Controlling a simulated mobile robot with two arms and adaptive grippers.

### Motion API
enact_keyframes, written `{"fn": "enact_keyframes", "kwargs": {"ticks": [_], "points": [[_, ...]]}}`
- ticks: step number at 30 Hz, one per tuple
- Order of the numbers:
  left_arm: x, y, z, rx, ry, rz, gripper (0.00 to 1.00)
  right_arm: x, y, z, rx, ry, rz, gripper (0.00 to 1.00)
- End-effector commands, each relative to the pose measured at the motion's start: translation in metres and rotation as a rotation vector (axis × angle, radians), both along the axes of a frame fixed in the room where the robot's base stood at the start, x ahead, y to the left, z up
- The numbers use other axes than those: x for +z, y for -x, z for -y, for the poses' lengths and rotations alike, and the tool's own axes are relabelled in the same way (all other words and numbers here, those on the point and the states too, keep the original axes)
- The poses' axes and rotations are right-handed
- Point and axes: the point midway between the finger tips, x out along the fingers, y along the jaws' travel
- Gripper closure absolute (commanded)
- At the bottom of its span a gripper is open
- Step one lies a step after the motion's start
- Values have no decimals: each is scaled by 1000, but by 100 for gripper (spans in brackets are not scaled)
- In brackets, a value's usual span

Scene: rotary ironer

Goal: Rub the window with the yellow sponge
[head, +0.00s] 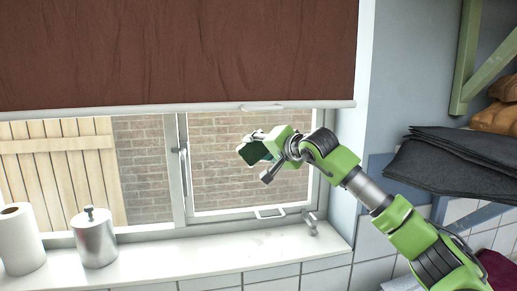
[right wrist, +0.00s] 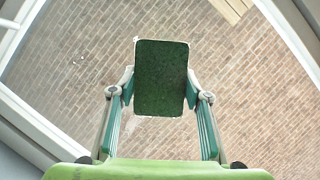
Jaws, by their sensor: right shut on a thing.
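The window (head: 218,180) has a light frame, and a brick wall shows through its panes. My right gripper (head: 258,146) is in front of the right pane, shut on the sponge (head: 250,153). In the right wrist view the sponge (right wrist: 160,78) is a block with a dark green face, held at its two sides between the fingers. No yellow side shows clearly. In that view the brick wall lies behind the sponge, with frame bars at the corners. I cannot tell whether the sponge touches the glass. My left gripper is not in view.
A brown blind (head: 180,50) covers the window's upper part. A paper roll (head: 20,240) and a metal canister (head: 94,240) stand on the left of the sill (head: 200,257). The sill's middle is clear. Folded dark cloths (head: 455,165) lie on the right.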

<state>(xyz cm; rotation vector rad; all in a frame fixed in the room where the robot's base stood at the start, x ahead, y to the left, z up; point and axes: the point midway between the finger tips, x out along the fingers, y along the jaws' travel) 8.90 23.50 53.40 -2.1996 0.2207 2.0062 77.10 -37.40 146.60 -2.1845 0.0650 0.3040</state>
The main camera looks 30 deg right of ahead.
Motion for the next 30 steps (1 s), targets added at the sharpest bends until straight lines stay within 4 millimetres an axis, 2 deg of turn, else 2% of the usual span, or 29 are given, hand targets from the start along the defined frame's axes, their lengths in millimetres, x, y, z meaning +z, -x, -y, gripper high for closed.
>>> {"fn": "enact_keyframes", "kwargs": {"ticks": [14, 30], "points": [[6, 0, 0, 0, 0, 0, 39, 0, -8, 2, 1, 1, -1, 63], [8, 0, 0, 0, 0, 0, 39, 0, 4, 39, -1, 0, 0, 63]]}}
